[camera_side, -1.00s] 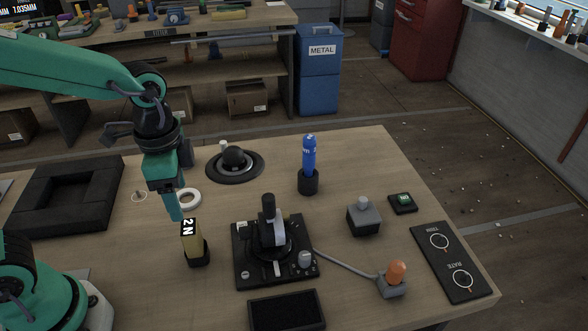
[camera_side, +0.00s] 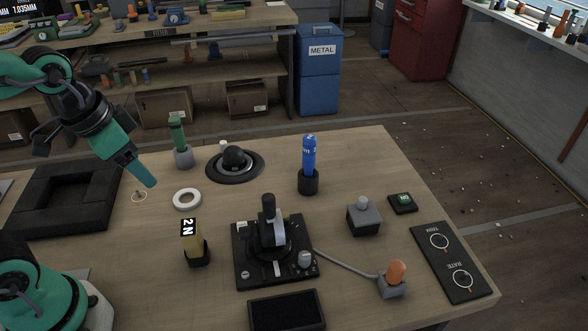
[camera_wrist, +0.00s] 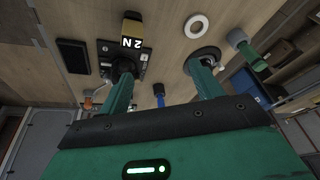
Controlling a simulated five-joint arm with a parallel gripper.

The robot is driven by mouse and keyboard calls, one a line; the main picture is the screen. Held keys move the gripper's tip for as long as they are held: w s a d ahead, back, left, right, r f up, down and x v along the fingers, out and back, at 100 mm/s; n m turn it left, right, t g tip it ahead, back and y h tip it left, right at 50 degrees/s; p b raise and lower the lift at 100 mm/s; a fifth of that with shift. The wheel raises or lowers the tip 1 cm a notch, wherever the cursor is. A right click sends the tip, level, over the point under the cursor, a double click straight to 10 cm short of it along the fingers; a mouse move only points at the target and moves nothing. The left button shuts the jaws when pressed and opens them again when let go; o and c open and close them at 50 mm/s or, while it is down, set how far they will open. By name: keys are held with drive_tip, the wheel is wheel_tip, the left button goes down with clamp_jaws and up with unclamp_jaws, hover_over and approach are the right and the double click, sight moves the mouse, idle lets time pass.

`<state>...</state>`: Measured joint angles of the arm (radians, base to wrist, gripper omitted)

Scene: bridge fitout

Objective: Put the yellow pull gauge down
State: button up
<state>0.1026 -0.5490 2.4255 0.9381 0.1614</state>
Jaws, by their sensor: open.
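The yellow pull gauge (camera_side: 192,244), marked 2N, stands upright in a small black holder (camera_side: 199,259) on the wooden bench, left of the black joystick unit. It also shows at the top of the wrist view (camera_wrist: 132,30). My gripper (camera_side: 150,184) is above the bench, up and left of the gauge and clear of it. In the wrist view its two green fingers (camera_wrist: 162,92) are spread wide with nothing between them.
A white ring (camera_side: 187,199) lies between my gripper and the gauge. The joystick unit (camera_side: 243,268) is right of the gauge. A green tool (camera_side: 177,134) stands in a grey holder behind. A black square frame (camera_side: 32,207) lies at left, a blue tool (camera_side: 309,155) further right.

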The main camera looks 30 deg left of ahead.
drive_tip(key=s+a+r+n+t, duration=0.1)
drive_tip(key=s+a+r+n, duration=0.1)
drive_tip(key=n, duration=0.1)
drive_tip(key=shift+a+t, duration=0.25)
drive_tip(key=shift+t, duration=0.15)
